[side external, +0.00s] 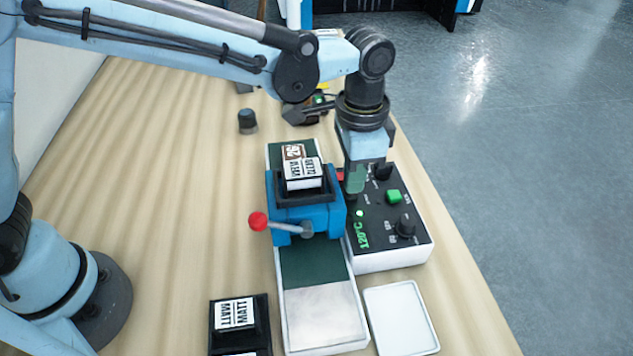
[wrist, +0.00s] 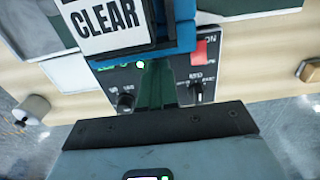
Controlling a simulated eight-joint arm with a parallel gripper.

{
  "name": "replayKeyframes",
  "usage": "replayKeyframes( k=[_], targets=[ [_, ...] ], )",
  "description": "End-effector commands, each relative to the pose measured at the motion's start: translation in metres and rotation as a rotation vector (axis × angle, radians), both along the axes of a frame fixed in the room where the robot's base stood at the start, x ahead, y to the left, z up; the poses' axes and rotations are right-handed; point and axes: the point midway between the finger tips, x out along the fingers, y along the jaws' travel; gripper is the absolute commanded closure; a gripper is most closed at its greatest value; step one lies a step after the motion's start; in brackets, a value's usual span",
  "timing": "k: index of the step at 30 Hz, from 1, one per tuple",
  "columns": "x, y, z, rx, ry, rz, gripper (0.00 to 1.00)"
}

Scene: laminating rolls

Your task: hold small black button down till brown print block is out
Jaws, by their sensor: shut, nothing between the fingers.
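The brown print block (side external: 293,152) shows only in part at the back of the blue press, behind a white "CLEAR" block; the rest of it is hidden. My gripper (side external: 354,188) is shut and points down at the left edge of the black control panel (side external: 374,215), beside the blue press (side external: 318,215). In the wrist view its closed green fingers (wrist: 154,72) reach over the panel beside the press. I cannot make out a small black button; it may be hidden under the fingertips. Whether the fingers touch the panel, I cannot tell.
The panel has black knobs (side external: 405,227), a green button (side external: 393,196), a lit green lamp and "120°C". A red part (wrist: 205,50) is near the fingers. The press has a red-knobbed lever (side external: 258,221). A "MATT" block (side external: 235,313) and white tray (side external: 401,318) stand in front.

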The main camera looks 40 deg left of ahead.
Motion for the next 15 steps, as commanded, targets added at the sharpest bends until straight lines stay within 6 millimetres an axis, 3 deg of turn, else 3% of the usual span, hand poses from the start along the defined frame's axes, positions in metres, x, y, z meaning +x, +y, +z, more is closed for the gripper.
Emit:
replayKeyframes(
  k=[15],
  targets=[
    [0.0,0.0,0.038,0.0,0.0,0.0,1.0]
  ],
)
